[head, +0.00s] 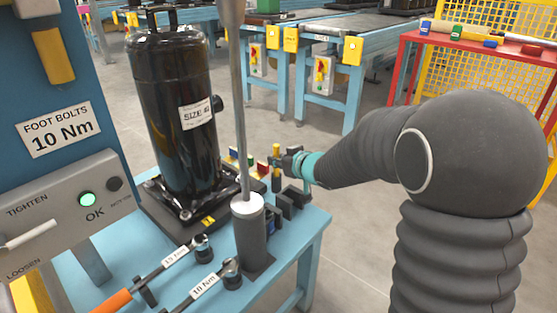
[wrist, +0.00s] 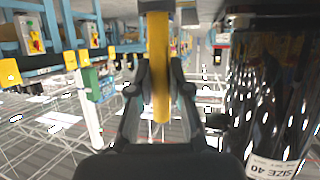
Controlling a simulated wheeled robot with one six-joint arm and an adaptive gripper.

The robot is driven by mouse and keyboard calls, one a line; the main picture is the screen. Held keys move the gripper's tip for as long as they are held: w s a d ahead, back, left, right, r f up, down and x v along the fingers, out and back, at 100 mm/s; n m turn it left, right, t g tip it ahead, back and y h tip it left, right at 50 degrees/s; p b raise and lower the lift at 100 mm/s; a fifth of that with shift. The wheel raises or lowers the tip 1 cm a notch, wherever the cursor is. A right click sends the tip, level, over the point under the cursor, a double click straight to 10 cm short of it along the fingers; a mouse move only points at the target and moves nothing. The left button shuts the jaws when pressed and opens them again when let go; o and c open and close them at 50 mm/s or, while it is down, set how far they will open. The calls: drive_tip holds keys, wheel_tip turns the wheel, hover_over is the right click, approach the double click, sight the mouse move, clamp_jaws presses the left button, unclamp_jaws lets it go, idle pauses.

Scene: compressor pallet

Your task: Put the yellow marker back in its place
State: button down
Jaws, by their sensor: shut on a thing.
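The yellow marker (wrist: 160,75) stands upright between the fingers of my gripper (wrist: 160,92) in the wrist view, with a grey band near its top. My gripper (head: 279,161) is shut on it. In the head view the marker (head: 276,151) is small, above the back right of the blue bench, with dark parts along it. Dark holder blocks (head: 291,199) stand on the bench just below my gripper. I cannot tell which slot belongs to the marker, or whether its lower end touches a block.
A black compressor (head: 172,110) labelled SIZE 40 stands left of my gripper, close by in the wrist view (wrist: 262,95). A grey post (head: 249,230) with a tall rod rises in front. Torque wrenches (head: 165,262) lie at the front left. Open floor is right of the bench.

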drive_tip(key=shift+f+b, duration=0.65)
drive_tip(key=shift+f, duration=0.35)
drive_tip(key=c, duration=1)
unclamp_jaws()
drive_tip(key=v, duration=1.2)
